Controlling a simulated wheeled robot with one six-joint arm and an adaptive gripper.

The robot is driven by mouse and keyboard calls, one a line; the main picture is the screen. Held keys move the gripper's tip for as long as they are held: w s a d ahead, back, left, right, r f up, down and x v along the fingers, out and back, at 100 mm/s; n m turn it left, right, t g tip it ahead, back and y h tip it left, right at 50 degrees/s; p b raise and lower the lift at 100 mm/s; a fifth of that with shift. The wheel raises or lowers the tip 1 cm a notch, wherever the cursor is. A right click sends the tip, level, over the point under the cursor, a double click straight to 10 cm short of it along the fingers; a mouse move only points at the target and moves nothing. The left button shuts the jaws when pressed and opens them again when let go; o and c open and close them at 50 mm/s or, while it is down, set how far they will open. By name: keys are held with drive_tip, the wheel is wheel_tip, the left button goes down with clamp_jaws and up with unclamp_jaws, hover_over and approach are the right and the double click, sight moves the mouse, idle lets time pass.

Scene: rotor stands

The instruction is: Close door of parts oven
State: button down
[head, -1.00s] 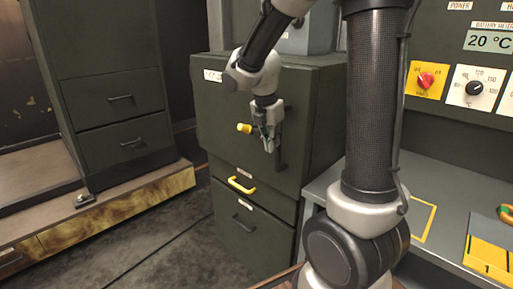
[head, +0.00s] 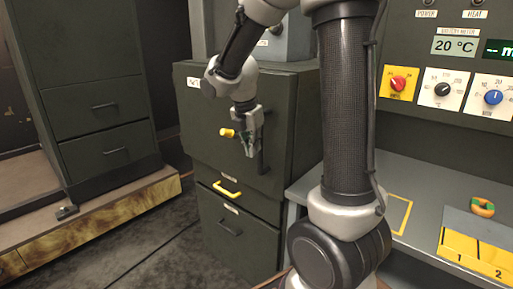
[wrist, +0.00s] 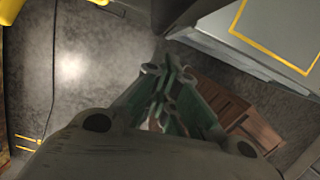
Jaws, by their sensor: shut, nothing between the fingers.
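The dark green cabinet (head: 215,95), which I take to be the parts oven, stands in the middle of the head view. Its upper door looks flush with the cabinet body, and I see no clear gap. A yellow knob (head: 228,133) and a dark vertical handle (head: 263,150) are on this front. My gripper (head: 250,150) hangs in front of the door, just right of the knob and beside the handle. I cannot tell whether it touches the door. Its fingers (wrist: 165,92) are shut and empty in the wrist view.
A grey bench (head: 410,180) with a control panel (head: 450,70) stands right, holding a green-orange ring (head: 482,207). Another dark cabinet (head: 95,75) stands left. Carpeted floor (head: 150,235) lies open between them.

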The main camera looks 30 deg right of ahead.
drive_tip(key=s+a+v, duration=0.1)
drive_tip(key=a+v, duration=0.1)
drive_tip(key=v, duration=0.8)
drive_tip(key=s+d+f+m+t+y, duration=0.1)
drive_tip(key=s+d+m+t+y, duration=0.1)
drive_tip(key=s+m, duration=1.8)
drive_tip(key=m+t, duration=0.1)
drive_tip(key=m, duration=0.1)
drive_tip(key=shift+m+y, duration=0.3)
drive_tip(key=shift+m, duration=0.1)
